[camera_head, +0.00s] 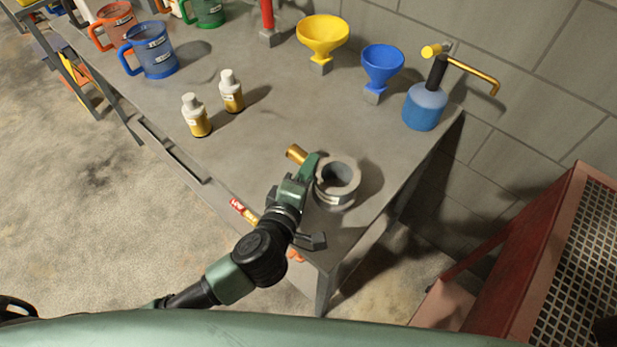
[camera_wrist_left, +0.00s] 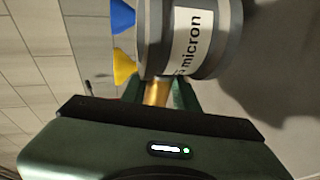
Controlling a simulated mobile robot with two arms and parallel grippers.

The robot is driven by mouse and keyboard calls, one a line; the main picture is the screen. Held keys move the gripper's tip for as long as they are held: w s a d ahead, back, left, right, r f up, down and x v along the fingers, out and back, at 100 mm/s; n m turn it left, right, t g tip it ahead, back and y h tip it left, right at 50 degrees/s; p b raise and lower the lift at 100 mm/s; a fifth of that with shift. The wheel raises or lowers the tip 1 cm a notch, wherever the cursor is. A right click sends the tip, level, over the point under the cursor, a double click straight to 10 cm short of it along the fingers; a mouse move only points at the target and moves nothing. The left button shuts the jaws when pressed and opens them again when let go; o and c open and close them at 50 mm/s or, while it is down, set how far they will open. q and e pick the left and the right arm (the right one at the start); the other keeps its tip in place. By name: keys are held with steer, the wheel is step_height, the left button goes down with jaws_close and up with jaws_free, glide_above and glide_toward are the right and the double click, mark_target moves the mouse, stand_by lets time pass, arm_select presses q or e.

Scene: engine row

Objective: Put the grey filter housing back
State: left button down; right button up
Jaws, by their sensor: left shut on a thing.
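The grey filter housing (camera_head: 337,184) is a short ring, open at the top, near the front right corner of the workbench. My left gripper (camera_head: 308,166) is beside its left side, shut on it. In the left wrist view, the housing (camera_wrist_left: 192,35) bears a white label reading "micron". A brass stub (camera_wrist_left: 157,92) at its edge is between my left fingers; brass also shows beyond the fingers in the head view (camera_head: 296,154). I cannot tell whether the housing rests on the bench or is slightly above it. My right gripper is not in view.
On the grey workbench (camera_head: 255,120) stand two small bottles (camera_head: 197,115), a blue jug (camera_head: 150,50), a yellow funnel (camera_head: 321,38), a blue funnel (camera_head: 381,67) and a blue pump bottle (camera_head: 425,103). The bench middle is clear. A red frame with mesh (camera_head: 560,240) is at right.

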arm_select(q)
steer(key=shift+f, duration=1.3)
steer(key=shift+f, duration=0.1)
steer(key=c, duration=1.1)
jaws_free()
steer(key=shift+f, duration=0.1)
steer(key=b+v, duration=0.1)
steer(key=v, duration=1.1)
